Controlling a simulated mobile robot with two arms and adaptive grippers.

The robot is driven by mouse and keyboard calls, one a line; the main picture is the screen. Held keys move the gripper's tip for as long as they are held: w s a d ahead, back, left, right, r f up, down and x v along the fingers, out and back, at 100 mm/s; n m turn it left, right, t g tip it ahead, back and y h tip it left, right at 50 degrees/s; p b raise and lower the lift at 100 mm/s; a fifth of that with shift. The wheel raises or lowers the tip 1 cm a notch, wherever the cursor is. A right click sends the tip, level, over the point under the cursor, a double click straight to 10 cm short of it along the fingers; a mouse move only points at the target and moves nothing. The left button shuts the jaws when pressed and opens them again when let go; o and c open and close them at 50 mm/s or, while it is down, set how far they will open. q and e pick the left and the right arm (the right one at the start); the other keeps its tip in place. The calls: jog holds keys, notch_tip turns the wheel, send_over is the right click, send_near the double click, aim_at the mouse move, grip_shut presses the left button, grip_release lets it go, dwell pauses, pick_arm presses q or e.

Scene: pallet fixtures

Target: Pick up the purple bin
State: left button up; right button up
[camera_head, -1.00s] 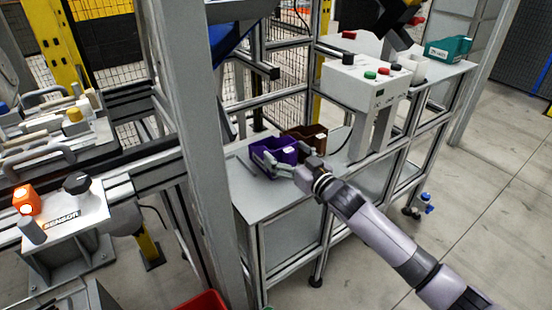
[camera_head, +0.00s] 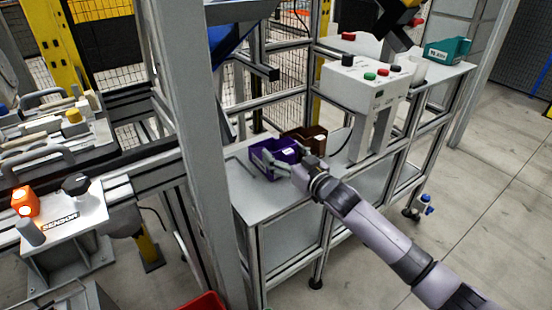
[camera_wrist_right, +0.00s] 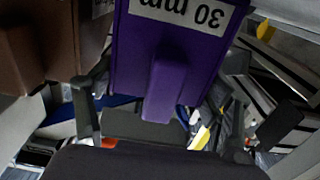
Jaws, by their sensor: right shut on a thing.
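The purple bin (camera_head: 268,148) is at the table's left end in the head view, beside a brown bin (camera_head: 312,136). My right gripper (camera_head: 280,160) reaches it from the front right and is shut on it. In the right wrist view the purple bin (camera_wrist_right: 170,60) fills the upper middle, with an upside-down "30 mm" label. The right gripper's fingers (camera_wrist_right: 162,118) lie on either side of its lower part. I cannot tell whether the bin is clear of the table top. My left gripper is out of view.
The grey table (camera_head: 270,197) has bare room in front of the bins. A white button box (camera_head: 365,87) stands to the right, with a teal bin (camera_head: 447,50) beyond. A grey post (camera_head: 192,120) rises at the left. A red container (camera_head: 203,302) shows at the bottom.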

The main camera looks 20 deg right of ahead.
jog(key=shift+r, duration=0.55)
pick_arm(q)
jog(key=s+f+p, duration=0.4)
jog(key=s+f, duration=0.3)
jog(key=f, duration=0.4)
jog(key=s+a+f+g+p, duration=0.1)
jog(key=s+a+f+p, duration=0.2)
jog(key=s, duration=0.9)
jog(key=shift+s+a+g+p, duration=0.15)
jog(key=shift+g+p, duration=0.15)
jog(key=shift+p, duration=0.85)
pick_arm(e)
notch_tip(320, 180, up, 24)
